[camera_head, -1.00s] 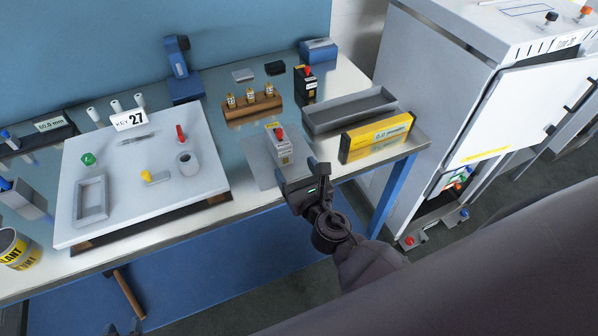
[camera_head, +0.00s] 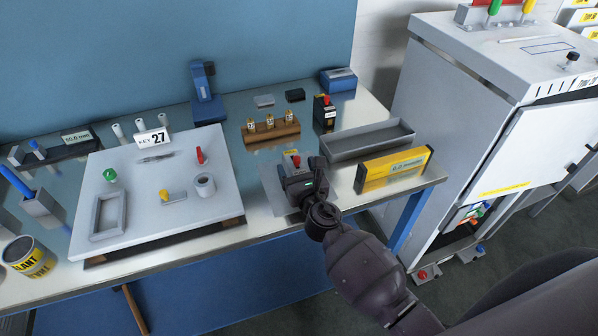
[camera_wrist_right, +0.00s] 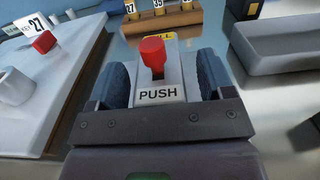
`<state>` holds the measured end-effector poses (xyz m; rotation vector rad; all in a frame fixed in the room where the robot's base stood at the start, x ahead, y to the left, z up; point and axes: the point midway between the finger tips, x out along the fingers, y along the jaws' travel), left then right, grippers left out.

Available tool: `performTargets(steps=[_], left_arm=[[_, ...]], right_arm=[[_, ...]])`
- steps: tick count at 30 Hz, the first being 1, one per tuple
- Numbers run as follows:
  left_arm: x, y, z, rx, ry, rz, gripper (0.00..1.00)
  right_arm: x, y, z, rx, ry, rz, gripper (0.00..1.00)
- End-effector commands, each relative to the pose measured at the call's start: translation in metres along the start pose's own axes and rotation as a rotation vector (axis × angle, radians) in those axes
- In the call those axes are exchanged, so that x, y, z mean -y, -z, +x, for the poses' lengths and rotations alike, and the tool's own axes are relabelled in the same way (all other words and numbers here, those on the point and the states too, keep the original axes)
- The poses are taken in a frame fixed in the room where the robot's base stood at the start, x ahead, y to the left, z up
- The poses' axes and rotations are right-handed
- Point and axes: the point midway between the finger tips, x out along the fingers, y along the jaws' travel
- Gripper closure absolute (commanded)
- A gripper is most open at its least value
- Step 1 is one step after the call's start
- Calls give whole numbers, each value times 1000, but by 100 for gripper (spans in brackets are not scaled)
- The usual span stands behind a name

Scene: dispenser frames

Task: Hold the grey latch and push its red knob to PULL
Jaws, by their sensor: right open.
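The grey latch (camera_head: 289,156) stands on a grey plate at the front of the bench, partly hidden by my right gripper (camera_head: 297,172). In the right wrist view the latch (camera_wrist_right: 172,82) lies between the two blue finger pads of my right gripper (camera_wrist_right: 158,82), which is open around it. I cannot tell whether the pads touch its sides. Its red knob (camera_wrist_right: 153,52) stands up from a slot, between a near PUSH label (camera_wrist_right: 158,95) and a far yellow label that the knob partly covers. My left gripper is not in view.
A grey tray (camera_head: 345,153) and a yellow box (camera_head: 393,170) lie to the right. A wooden holder (camera_head: 270,134) with several labelled pieces and a black block with a red knob (camera_head: 325,112) stand behind. A white board (camera_head: 140,215) lies to the left.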

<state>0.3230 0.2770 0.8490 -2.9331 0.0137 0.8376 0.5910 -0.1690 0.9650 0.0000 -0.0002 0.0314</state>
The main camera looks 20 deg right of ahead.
Motion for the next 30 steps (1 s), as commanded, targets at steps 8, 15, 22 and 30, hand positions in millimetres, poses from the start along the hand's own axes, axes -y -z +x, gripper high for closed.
performTargets(steps=[8, 15, 22, 30], left_arm=[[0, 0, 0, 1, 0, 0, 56], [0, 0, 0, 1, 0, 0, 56], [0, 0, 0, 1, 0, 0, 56], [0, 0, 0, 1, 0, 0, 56]], right_arm=[[0, 0, 0, 0, 0, 0, 47], [0, 0, 0, 0, 0, 0, 84], [0, 0, 0, 0, 0, 0, 89], [0, 0, 0, 0, 0, 0, 89]])
